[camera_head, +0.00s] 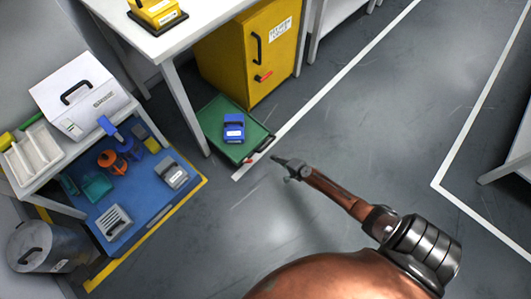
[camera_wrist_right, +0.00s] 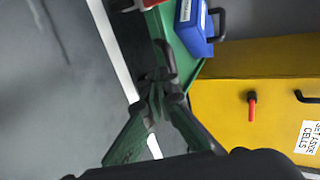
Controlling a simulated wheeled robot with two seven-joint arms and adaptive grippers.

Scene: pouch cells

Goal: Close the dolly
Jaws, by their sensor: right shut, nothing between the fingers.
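The green dolly (camera_head: 214,113) sticks out on the floor in front of the yellow cabinet. It carries a blue case (camera_head: 234,128) with a white label. A dark handle (camera_head: 265,144) and a small red part (camera_head: 249,160) are at the dolly's near end. My right gripper (camera_head: 275,160) is shut and empty, just beyond that end, close to the handle. In the right wrist view the fingers (camera_wrist_right: 160,85) lie in front of the dolly's end, beside the green dolly (camera_wrist_right: 166,30) and the blue case (camera_wrist_right: 190,30); I cannot tell whether they touch the handle. My left gripper is out of view.
The yellow cabinet (camera_head: 262,52) with a red-tipped latch stands behind the dolly, beside a white table (camera_head: 165,42). A blue mat (camera_head: 140,195) with several tools and a metal bin (camera_head: 42,247) are at left. Grey floor (camera_head: 350,110) to the right is clear.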

